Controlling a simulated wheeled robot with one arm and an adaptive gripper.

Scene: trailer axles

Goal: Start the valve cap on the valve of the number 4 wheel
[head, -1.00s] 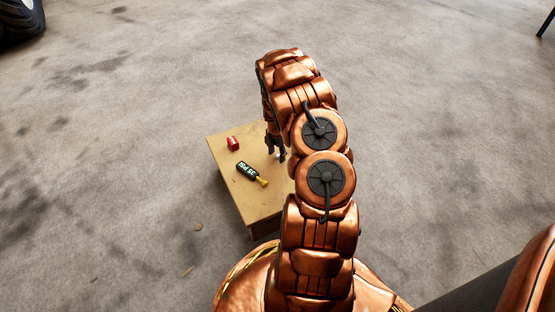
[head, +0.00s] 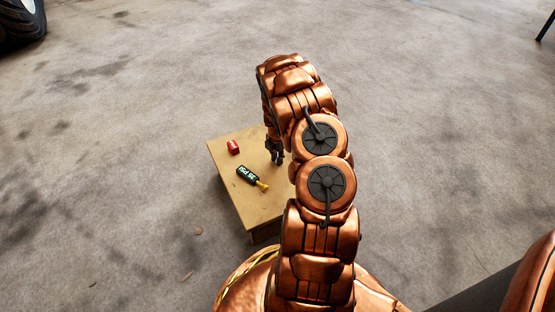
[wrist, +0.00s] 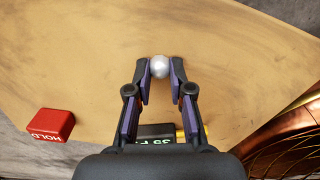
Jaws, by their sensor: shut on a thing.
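My gripper (wrist: 160,72) is over the wooden stand in the wrist view, its two fingertips closed on a small round silvery-white thing, which looks like the valve cap (wrist: 159,66). In the head view my gripper (head: 276,158) is low over the right part of the stand, and the cap cannot be made out there. I cannot tell whether the cap still touches the top. A tyre (head: 21,20) is partly in view at the top left corner of the head view. No number or valve shows on it.
The wooden stand (head: 232,191) holds a red block (head: 233,147) marked HOLD in the wrist view (wrist: 51,125), and a dark gauge (head: 248,174) reading 35 PSI with a yellow end. Bare concrete floor (head: 120,150) surrounds the stand. A dark leg (head: 546,22) stands at the top right.

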